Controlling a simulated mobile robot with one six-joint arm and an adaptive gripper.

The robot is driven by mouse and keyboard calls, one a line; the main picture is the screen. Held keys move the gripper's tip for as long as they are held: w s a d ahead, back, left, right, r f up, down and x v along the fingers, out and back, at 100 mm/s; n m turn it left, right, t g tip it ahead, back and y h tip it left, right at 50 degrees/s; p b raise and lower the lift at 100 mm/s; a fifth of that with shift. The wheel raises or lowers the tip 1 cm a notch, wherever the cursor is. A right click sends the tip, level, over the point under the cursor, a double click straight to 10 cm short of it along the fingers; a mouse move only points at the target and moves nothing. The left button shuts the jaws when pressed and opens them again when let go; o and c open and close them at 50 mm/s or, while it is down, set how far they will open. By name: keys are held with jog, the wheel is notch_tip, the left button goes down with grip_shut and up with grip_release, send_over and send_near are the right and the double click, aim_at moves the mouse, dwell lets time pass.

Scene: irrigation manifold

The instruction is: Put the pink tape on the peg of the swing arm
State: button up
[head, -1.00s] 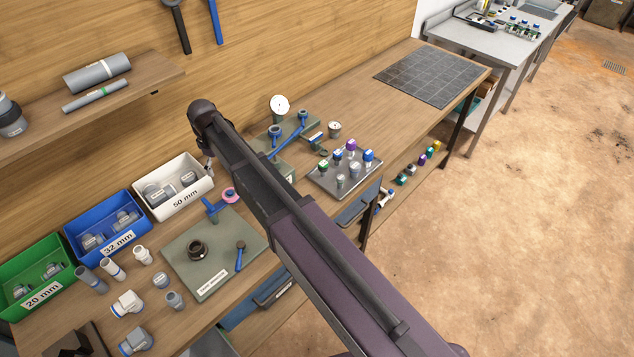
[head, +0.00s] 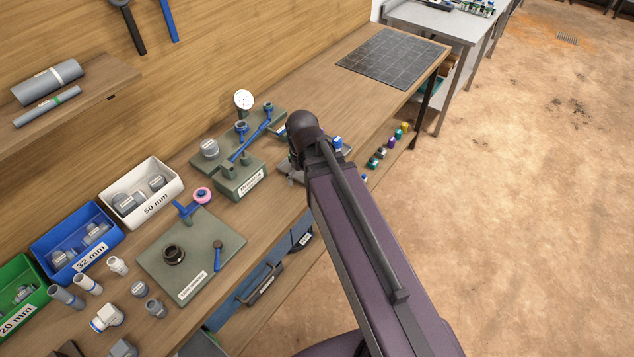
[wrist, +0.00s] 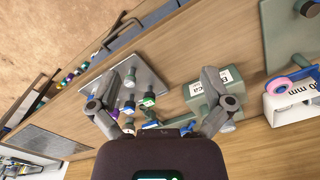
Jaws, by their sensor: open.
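The pink tape (head: 203,195) is a small ring with a pale centre, at the end of a blue arm (head: 184,208) by the back edge of a green plate. It also shows in the wrist view (wrist: 277,86), at the right, touching or very near the blue piece. I cannot tell whether it is around a peg. My gripper (wrist: 165,120) is open, its fingers wide apart with nothing held between them. It is over the bench near the tray of bottles, well away from the tape. In the head view my arm hides the fingers.
A metal tray (wrist: 150,82) holds several capped bottles. White (head: 165,200) and blue (head: 110,232) bins stand behind the green plate. A dark grid mat (head: 395,55) lies clear.

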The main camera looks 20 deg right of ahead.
jog(key=s+d+m, duration=0.1)
jog(key=s+d, duration=0.1)
jog(key=shift+s+d, duration=0.4)
notch_tip(320, 180, down, 5)
jog(key=b, duration=0.5)
jog(key=shift+f, duration=0.2)
jog(key=c, duration=0.6)
